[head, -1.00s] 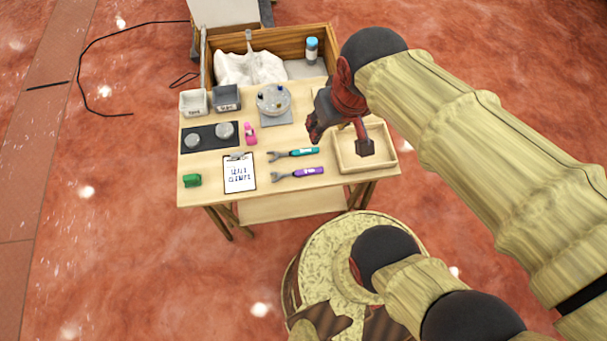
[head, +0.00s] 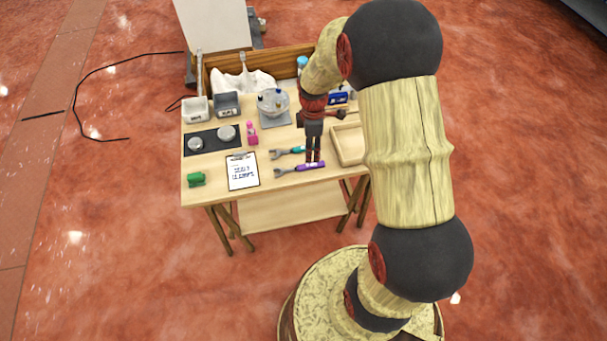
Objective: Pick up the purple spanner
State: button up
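The purple spanner (head: 303,167) lies on the wooden table near its front edge, its grey open jaw to the left and its purple handle to the right. My gripper (head: 313,160) points down at the purple handle, with its fingertips at or just above it. Its two dark fingers show a narrow gap, so it looks open. Whether the fingers touch the handle cannot be told. The teal spanner (head: 287,152) lies just behind, its handle partly hidden by my gripper.
A clipboard (head: 242,172) lies left of the spanners, and a green object (head: 196,179) is farther left. A wooden tray (head: 348,146) is to the right, partly hidden by my arm. A pink object (head: 251,133) and a round clear dispenser (head: 272,107) stand behind.

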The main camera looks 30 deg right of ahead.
aim_at(311, 165)
jog(key=shift+w+d+f+n, duration=0.1)
jog(key=shift+f+n, duration=0.1)
jog(key=shift+n, duration=0.5)
jog(key=shift+f+b, duration=1.6)
jog(key=shift+f, duration=2.2)
grip_shut()
